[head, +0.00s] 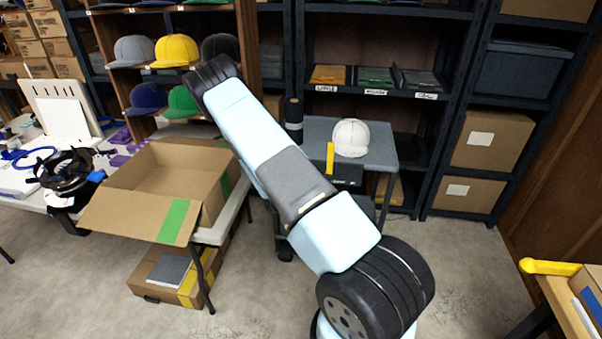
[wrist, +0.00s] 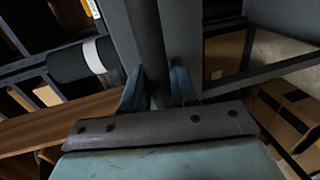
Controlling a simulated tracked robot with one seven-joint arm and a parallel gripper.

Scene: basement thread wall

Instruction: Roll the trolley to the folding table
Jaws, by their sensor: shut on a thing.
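The trolley (head: 381,148) has a grey top and dark legs and stands in front of the shelves, right of centre in the head view. A white cap (head: 351,138) and an upright yellow item (head: 330,158) are on it. In the wrist view, the blue fingers of my gripper (wrist: 157,88) are closed on a dark bar (wrist: 150,45), apparently the trolley's handle. My arm hides the gripper and part of the trolley in the head view. The folding table (head: 236,207) is at left, with a large open cardboard box (head: 178,180) on it.
A flat carton (head: 165,275) lies on the floor under the table. A dark cylinder (head: 293,120) is by the trolley's left side. Shelves (head: 455,100) stand behind the trolley. A wooden bench (head: 562,300) is at lower right. Floor between is clear.

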